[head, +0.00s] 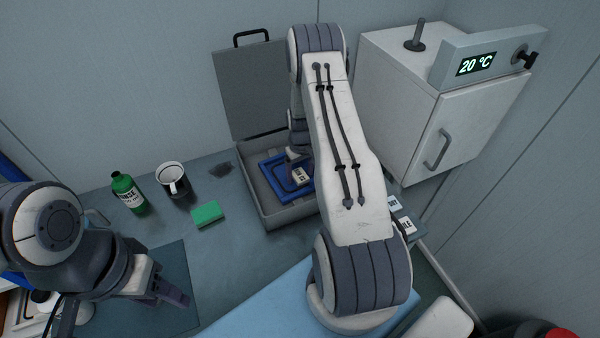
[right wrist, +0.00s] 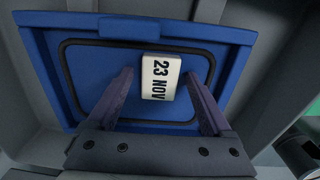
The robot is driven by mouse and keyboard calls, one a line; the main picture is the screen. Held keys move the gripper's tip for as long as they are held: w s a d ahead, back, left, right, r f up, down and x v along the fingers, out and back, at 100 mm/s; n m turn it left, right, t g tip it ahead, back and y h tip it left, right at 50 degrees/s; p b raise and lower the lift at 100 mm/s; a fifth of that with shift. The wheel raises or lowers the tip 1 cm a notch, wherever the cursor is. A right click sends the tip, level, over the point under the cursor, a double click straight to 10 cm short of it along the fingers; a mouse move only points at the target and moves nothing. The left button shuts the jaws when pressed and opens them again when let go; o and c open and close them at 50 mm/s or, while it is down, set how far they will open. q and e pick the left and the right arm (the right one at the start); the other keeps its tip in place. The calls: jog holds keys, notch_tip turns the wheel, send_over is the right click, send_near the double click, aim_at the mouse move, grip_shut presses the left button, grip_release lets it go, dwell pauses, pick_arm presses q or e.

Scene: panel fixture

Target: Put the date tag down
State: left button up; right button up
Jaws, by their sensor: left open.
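The date tag (right wrist: 160,78), a small white block reading "23 NOV", lies on a blue panel (right wrist: 108,60) with a black outline. In the head view the tag (head: 301,176) and blue panel (head: 268,163) are inside the grey case (head: 277,217). My right gripper (right wrist: 159,73) is open over the panel. Its fingers stand on either side of the tag with a visible gap at each side. In the head view my right arm hides most of that gripper. My left gripper (head: 178,293) is open and empty over the dark mat (head: 180,262) at lower left.
The case lid (head: 250,90) stands open behind. A white cabinet (head: 460,125) showing 20 °C is at right. Other labelled tags (head: 405,224) lie beyond my right arm.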

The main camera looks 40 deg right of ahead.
aim_at(300, 175)
jog(key=shift+r, duration=0.3)
notch_tip(300, 175, up, 10)
jog(key=b, duration=0.3)
jog(key=s+a+r+n, duration=0.2)
jog(key=a+r, duration=0.4)
jog(key=a, duration=0.5)
jog(key=s+a+r+n, duration=0.15)
jog(key=a+r, duration=0.35)
jog(key=a, duration=0.5)
jog(key=s+a+r+n, duration=0.1)
jog(key=s+a, duration=0.3)
jog(key=s, duration=0.3)
jog(key=s+a+r+n, duration=0.2)
jog(key=s+a, duration=0.3)
jog(key=s, duration=0.3)
jog(key=s+a+r+n+y, duration=0.1)
jog(key=s+a, duration=0.3)
jog(key=s, duration=0.4)
jog(key=shift+a+r+n, duration=0.4)
jog(key=shift+r+n, duration=0.15)
jog(key=shift+n, duration=0.1)
jog(key=shift+w, duration=0.1)
